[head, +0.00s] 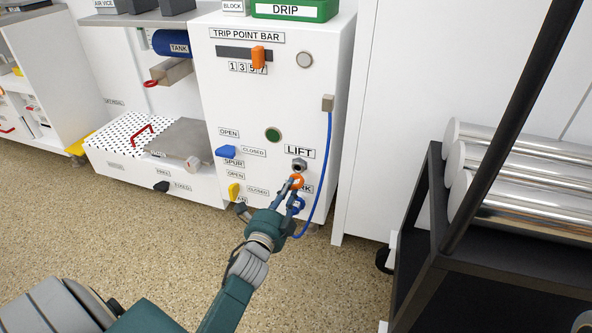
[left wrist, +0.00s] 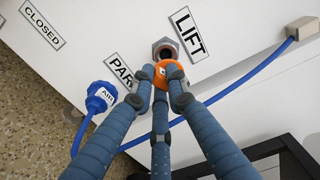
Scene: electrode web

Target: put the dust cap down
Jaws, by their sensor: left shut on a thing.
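My left gripper (head: 293,186) is shut on the orange dust cap (head: 297,182) at the front of the white cabinet. In the left wrist view its fingers (left wrist: 163,88) close around the cap (left wrist: 171,70). The cap is just below the grey LIFT port (head: 299,165), whose dark opening (left wrist: 166,49) shows uncovered. I cannot tell whether cap and port touch. A blue AIR plug (left wrist: 101,96) sits beside the PARK label (left wrist: 121,71), its blue hose (head: 328,160) running up to a beige block (head: 328,103). My right gripper is not in view.
Yellow (head: 234,191) and blue (head: 226,151) knobs are left of the port on the cabinet (head: 280,85). A perforated white bench (head: 118,135) stands further left. A black cart (head: 430,230) with metal rolls (head: 520,180) stands at the right. The speckled floor (head: 60,220) is open at lower left.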

